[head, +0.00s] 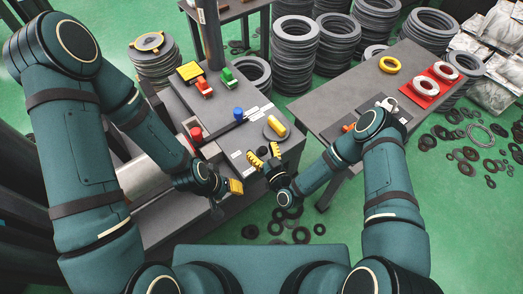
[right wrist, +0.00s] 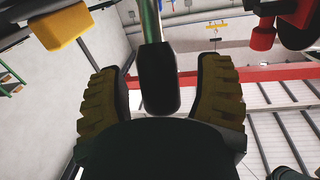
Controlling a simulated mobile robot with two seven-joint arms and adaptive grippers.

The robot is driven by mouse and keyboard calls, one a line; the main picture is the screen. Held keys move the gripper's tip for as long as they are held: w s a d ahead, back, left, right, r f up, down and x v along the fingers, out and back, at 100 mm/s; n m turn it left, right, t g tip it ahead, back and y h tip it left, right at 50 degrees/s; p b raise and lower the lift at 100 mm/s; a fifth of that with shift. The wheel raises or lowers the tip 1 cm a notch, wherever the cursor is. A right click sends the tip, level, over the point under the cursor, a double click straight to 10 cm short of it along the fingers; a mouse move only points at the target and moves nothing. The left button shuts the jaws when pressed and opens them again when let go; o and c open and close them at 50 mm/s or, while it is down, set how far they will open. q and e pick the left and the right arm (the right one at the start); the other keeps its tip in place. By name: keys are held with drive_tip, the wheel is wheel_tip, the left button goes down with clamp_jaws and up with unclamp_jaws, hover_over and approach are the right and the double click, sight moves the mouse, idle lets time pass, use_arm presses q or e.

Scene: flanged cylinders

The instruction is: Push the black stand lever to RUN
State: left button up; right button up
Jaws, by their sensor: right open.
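In the right wrist view, a black rounded block (right wrist: 158,78) on a thin green and silver post stands between the finger pads; it looks like the black lever's grip. Whether the pads touch it is hard to tell. My right gripper (head: 265,154) is open at the front right corner of the grey bench; it also shows in the right wrist view (right wrist: 160,105). In the head view the lever is mostly hidden among the yellow pads, and no RUN mark is readable. My left gripper (head: 235,186) hangs at the bench's front edge, with its finger gap unclear.
The bench (head: 215,95) carries a red knob (head: 196,133), a blue knob (head: 238,114) and a yellow handle (head: 276,126) on a grey disc. A second table (head: 345,95) with rings stands to the right. Loose rings litter the green floor.

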clamp_jaws()
drive_tip(key=shift+r, duration=0.1)
drive_tip(key=shift+w+a+r+g+h+p, duration=0.3)
drive_tip(key=shift+w+a+r+g+p, duration=0.15)
drive_tip(key=shift+p, duration=0.45)
drive_tip(key=w+a+g+h+p, duration=0.1)
drive_tip(key=w+g, duration=0.1)
drive_tip(key=w+a+g+h+p, duration=0.1)
drive_tip(key=w+a+g, duration=0.1)
drive_tip(key=w+a+n+g+h+p, duration=0.1)
drive_tip(key=w+g+h, duration=0.1)
drive_tip(key=shift+w+a+f+g+p, duration=0.1)
drive_tip(key=shift+a+f+g+p, duration=0.05)
drive_tip(key=shift+f+g+p, duration=0.2)
drive_tip(key=shift+w+a+f+g+h, duration=0.2)
drive_tip(key=shift+w+f+g+h, duration=0.1)
drive_tip(key=shift+w+g, duration=0.1)
